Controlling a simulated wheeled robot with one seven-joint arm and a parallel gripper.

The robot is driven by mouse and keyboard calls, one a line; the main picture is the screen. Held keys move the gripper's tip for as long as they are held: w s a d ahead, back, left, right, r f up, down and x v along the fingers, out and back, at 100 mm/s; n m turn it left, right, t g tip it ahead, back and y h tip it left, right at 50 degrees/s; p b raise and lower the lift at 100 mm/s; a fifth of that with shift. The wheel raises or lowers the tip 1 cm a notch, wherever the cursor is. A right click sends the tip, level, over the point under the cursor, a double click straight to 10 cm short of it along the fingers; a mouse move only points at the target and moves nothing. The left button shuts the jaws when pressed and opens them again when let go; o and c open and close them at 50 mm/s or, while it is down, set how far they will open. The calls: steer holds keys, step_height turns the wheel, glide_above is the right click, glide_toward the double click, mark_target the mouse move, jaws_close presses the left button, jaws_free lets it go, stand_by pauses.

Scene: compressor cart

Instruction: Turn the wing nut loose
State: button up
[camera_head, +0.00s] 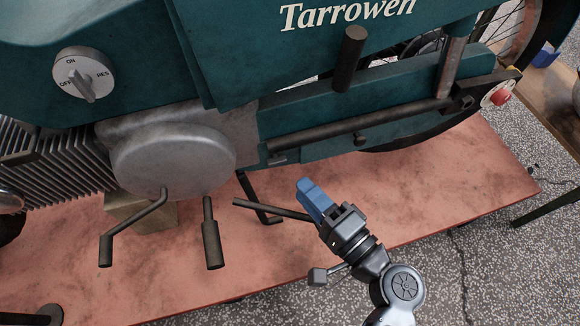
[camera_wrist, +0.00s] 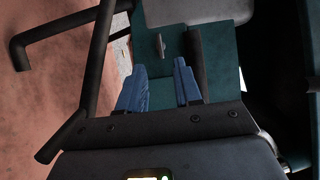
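My gripper (camera_head: 304,186) is in front of the machine's lower side, over the reddish surface. In the wrist view its two blue fingers (camera_wrist: 160,66) stand apart with nothing between them. A small dark piece (camera_head: 361,141), which looks like the wing nut, sits on the teal lower panel, up and right of my gripper in the head view. In the wrist view what looks like the same wing nut (camera_wrist: 162,45) shows as a thin grey piece on the teal panel, beyond the fingertips and roughly in line with the gap. The fingers do not touch it.
A long dark bar (camera_head: 370,124) runs above the small piece, and a dark upright handle (camera_head: 349,60) is above that. Dark bent levers (camera_head: 133,228) hang at the left. A dark rod (camera_wrist: 88,75) passes close left of my fingers. A rotary switch (camera_head: 84,75) is upper left.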

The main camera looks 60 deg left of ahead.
mark_target(276, 159)
steer(key=a+b, duration=0.1)
steer(key=a, duration=0.6)
steer(key=shift+s+a, duration=0.2)
steer(key=shift+s, duration=0.2)
steer(key=shift+c, duration=0.2)
jaws_close()
